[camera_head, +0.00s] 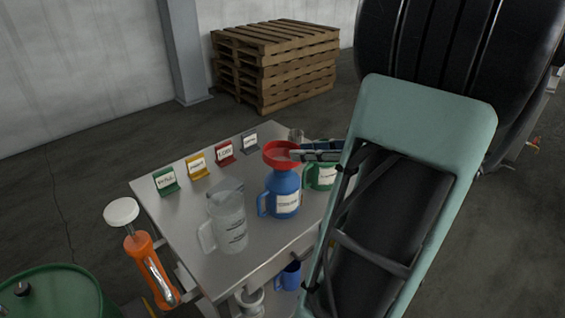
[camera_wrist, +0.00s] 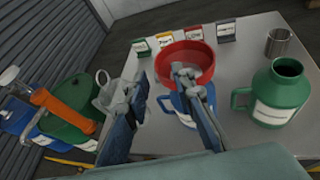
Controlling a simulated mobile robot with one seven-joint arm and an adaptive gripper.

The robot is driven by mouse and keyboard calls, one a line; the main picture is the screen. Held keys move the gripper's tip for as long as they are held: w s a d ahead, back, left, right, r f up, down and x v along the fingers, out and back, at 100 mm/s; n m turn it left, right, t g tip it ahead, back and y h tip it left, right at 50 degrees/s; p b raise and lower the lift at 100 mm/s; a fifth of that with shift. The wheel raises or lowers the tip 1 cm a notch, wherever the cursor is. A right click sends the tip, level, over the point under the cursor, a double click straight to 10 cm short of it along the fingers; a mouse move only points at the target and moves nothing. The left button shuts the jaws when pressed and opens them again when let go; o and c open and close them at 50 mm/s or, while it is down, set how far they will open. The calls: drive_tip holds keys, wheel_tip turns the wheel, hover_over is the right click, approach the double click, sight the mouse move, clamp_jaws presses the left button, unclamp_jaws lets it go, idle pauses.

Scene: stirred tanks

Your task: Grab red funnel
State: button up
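The red funnel (camera_head: 283,153) sits in the mouth of the blue jug (camera_head: 284,192) on the metal table. It also shows in the wrist view (camera_wrist: 190,54), with its wide bowl facing up. My gripper (camera_head: 300,154) reaches in from the right at the funnel's rim in the head view. In the wrist view my gripper (camera_wrist: 160,80) is open, its two fingers apart. One finger overlaps the funnel's bowl and the other is left of its rim. I cannot tell whether either finger touches the funnel. The funnel's spout is hidden.
A clear pitcher (camera_head: 228,218) stands left of the blue jug and a green jug (camera_head: 321,176) right of it. Several coloured label stands, including a yellow one (camera_head: 197,166), line the table's back. A metal cup (camera_wrist: 278,42) is nearby. The orange-handled tool (camera_head: 150,268) stands beside the table.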

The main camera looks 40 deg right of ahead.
sight(276, 155)
drive_tip(key=x, duration=0.3)
drive_tip(key=b+x, duration=0.1)
drive_tip(key=x, duration=0.5)
drive_tip(key=shift+s+a+f, duration=0.15)
drive_tip(key=shift+s+f, duration=0.05)
drive_tip(key=shift+f, duration=0.05)
drive_tip(key=shift+c, duration=0.4)
clamp_jaws()
